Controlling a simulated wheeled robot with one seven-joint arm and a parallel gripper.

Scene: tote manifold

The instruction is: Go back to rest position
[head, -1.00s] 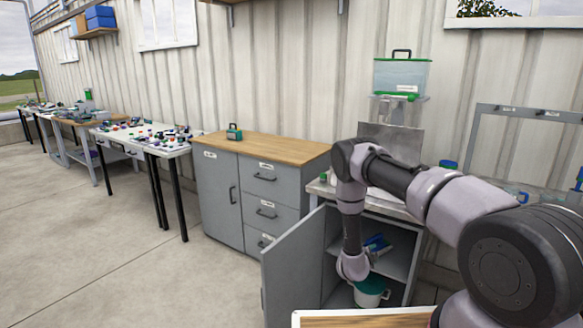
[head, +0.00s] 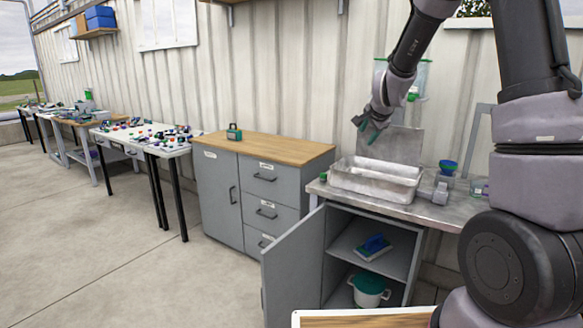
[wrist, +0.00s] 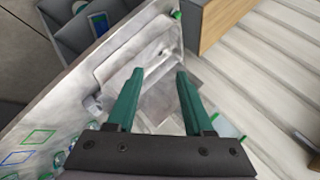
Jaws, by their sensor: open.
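My gripper (head: 370,127) is raised in the air above the metal counter, in front of the corrugated wall. Its green fingers are apart and nothing is between them in the wrist view (wrist: 158,85). It points down over the metal basin (head: 376,181), which is set in the counter. The basin looks empty in the head view and also shows below the fingers in the wrist view.
The grey cabinet under the counter (head: 440,212) has its door (head: 294,260) swung open. Inside are a blue-handled item (head: 373,246) and a white pot with a green lid (head: 368,290). Blue and green containers (head: 447,168) stand right of the basin. A wooden-topped drawer cabinet (head: 262,146) stands left.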

